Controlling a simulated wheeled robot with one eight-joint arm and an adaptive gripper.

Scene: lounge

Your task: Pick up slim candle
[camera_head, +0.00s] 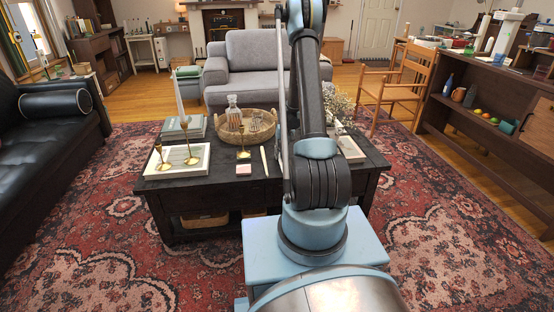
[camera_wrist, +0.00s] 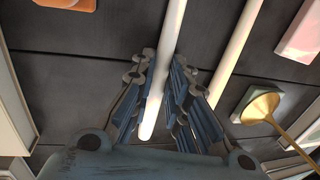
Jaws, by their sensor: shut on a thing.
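In the wrist view, a slim white candle (camera_wrist: 170,50) runs between the fingers of my gripper (camera_wrist: 163,100), which is shut on it. In the head view, my arm hides my gripper and the held candle. A tall white candle (camera_head: 180,102) stands in a brass holder.
The dark coffee table (camera_head: 215,199) also bears a woven tray (camera_head: 261,134) with a glass decanter (camera_head: 233,112), books (camera_head: 168,163), a pink block (camera_head: 244,169) and brass candle holders (camera_head: 243,152). A brass holder (camera_wrist: 262,105) is close right of the fingers in the wrist view.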

